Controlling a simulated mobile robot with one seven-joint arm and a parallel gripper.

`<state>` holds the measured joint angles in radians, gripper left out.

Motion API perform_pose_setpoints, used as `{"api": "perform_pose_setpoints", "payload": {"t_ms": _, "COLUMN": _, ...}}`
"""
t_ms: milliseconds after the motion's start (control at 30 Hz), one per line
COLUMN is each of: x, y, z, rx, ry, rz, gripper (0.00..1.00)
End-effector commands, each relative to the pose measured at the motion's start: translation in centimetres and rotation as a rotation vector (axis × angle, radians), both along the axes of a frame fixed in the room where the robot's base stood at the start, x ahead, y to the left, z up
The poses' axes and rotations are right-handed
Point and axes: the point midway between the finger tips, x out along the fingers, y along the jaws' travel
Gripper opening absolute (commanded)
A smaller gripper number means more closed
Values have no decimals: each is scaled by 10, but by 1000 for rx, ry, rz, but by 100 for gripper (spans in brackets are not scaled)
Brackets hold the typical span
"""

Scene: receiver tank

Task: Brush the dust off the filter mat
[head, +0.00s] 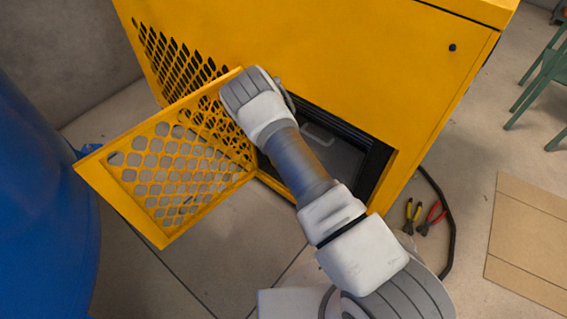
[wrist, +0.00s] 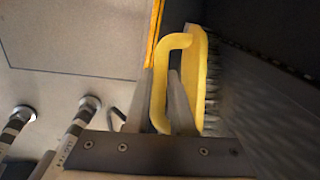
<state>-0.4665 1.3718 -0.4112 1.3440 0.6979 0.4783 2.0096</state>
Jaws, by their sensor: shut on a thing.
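My gripper (wrist: 162,85) is shut on the yellow handle of a brush (wrist: 199,75) in the wrist view. The brush's grey bristles face right, towards the dark grey filter mat (wrist: 265,100), and appear to be at or very near its surface. In the head view the filter mat (head: 340,158) lies inside the dark-framed opening of the yellow cabinet, partly hidden by my arm. My gripper and the brush are mostly hidden there behind my wrist. How much dust lies on the mat is too unclear to tell.
The yellow grille door (head: 165,170) stands open to the left of the opening. A blue tank (head: 40,200) is at far left. Pliers (head: 411,215) and a black hose (head: 450,215) lie on the floor at right, near a cardboard sheet (head: 530,240). A green chair (head: 545,80) stands beyond.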

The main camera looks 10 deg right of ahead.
Motion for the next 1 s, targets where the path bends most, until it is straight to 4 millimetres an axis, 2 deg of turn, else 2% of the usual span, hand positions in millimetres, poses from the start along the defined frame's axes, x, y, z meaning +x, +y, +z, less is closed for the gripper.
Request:
{"api": "perform_pose_setpoints", "payload": {"t_ms": 33, "x": 9, "y": -1, "z": 3, "rx": -7, "ry": -16, "rz": 1, "gripper": 0}}
{"api": "perform_pose_setpoints", "payload": {"t_ms": 100, "x": 12, "y": 2, "z": 3, "rx": -7, "ry": -16, "rz": 1, "gripper": 0}}
{"api": "perform_pose_setpoints", "payload": {"t_ms": 333, "x": 13, "y": 4, "z": 7, "rx": -7, "ry": -15, "rz": -1, "gripper": 0}}
{"api": "perform_pose_setpoints", "payload": {"t_ms": 567, "x": 11, "y": 5, "z": 26, "rx": -6, "ry": -13, "rz": -1, "gripper": 0}}
{"api": "perform_pose_setpoints", "payload": {"t_ms": 767, "x": 8, "y": 5, "z": 31, "rx": -7, "ry": -9, "rz": -2, "gripper": 0}}
{"api": "perform_pose_setpoints", "payload": {"t_ms": 1000, "x": -8, "y": -8, "z": 30, "rx": -5, "ry": -4, "rz": -6, "gripper": 0}}
